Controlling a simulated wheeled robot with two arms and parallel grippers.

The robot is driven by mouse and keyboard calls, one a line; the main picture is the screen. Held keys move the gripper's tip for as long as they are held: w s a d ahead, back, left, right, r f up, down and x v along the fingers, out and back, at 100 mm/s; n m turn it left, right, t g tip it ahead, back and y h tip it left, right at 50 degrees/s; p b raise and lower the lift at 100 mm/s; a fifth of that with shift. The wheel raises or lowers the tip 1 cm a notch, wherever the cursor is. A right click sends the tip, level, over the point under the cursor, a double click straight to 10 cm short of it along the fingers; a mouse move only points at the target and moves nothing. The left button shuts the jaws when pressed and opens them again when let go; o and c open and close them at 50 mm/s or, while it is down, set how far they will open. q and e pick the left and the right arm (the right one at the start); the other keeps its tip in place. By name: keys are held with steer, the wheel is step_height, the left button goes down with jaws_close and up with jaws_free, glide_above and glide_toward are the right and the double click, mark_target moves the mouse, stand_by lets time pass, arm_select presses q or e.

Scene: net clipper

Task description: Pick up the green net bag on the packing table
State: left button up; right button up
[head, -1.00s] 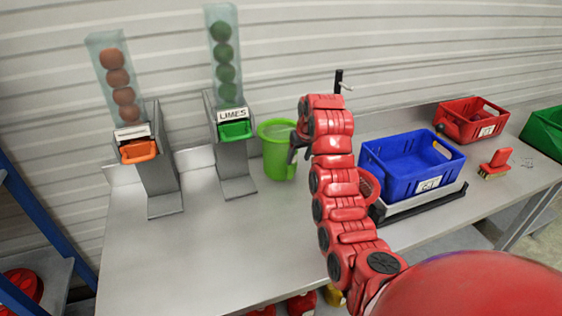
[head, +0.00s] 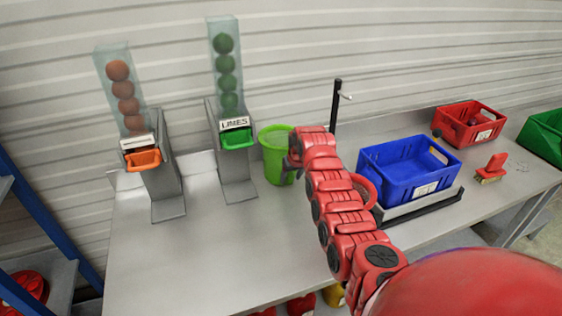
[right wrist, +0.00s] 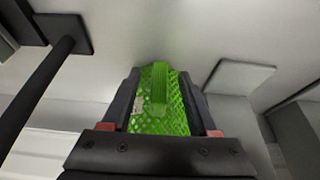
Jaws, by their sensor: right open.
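The green net bag (right wrist: 158,98) shows in the right wrist view as bright green mesh with a plain strap and a small pale label. It lies between the two dark fingers of my right gripper (right wrist: 163,100), which are open on either side of it. In the head view, a bright green open-topped shape (head: 274,158) of the same colour stands on the packing table (head: 235,245). My right gripper (head: 292,160) is at its right side, mostly hidden by my red arm. Contact cannot be told. My left gripper is not in view.
An orange-fruit dispenser (head: 160,180) and a limes dispenser (head: 232,170) stand left of the green shape. A black post (head: 336,108) rises behind my arm. A blue crate (head: 408,175) and a red crate (head: 468,118) are right. The table's front left is clear.

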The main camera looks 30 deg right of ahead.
steer(key=shift+p+x, duration=0.3)
steer(key=shift+x, duration=0.55)
jaws_close()
